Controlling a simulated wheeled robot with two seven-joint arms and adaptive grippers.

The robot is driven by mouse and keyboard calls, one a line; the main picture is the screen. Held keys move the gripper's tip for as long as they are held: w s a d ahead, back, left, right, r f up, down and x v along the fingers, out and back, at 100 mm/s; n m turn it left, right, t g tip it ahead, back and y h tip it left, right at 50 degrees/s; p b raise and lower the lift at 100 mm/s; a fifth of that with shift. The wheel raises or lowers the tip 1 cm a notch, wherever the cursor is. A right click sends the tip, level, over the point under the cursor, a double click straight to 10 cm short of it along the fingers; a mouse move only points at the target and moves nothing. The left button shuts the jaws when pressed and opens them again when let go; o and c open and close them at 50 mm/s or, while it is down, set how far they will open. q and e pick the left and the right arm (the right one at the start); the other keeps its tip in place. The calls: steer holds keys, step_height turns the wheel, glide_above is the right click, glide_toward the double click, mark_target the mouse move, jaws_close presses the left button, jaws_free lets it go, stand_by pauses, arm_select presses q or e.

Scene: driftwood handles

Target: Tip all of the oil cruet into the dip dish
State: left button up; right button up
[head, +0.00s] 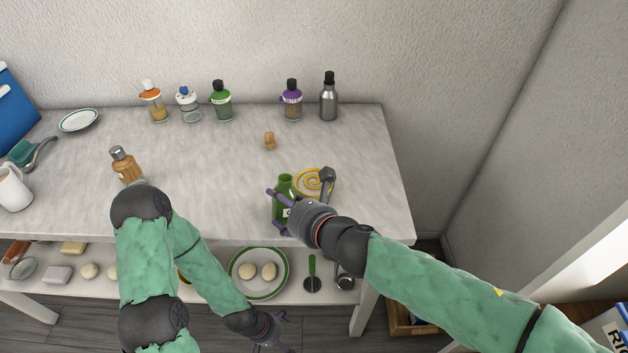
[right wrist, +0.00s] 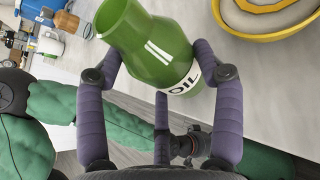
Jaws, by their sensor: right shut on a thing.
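The oil cruet (head: 286,186) is a green glass bottle with an open mouth. In the right wrist view the cruet (right wrist: 150,45) shows a white OIL label. My right gripper (head: 284,206) is shut around its body, near the table's front edge; the cruet looks about upright in the head view. The dip dish (head: 311,181), yellow with a spiral, lies just right of the cruet, partly covered. Its rim (right wrist: 262,35) shows at the top right of the right wrist view. My left gripper (head: 268,331) is low in front of the table, its fingers unclear.
A small cork (head: 269,141) stands behind the cruet. Several bottles line the back, including a green one (head: 222,101) and a steel one (head: 329,97). A plate with two pale rounds (head: 234,284) is on the lower shelf. The table's middle is mostly clear.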

mark_target(283, 208)
steer(key=shift+s+a+f+n+t+h, duration=0.2)
steer(key=shift+s+n+t+h, duration=0.15)
steer(key=shift+n, duration=0.25)
step_height(283, 208, up, 6)
steer(key=p, duration=0.4)
steer(key=shift+w, duration=0.1)
steer(key=shift+f, duration=0.1)
stand_by(0.3)
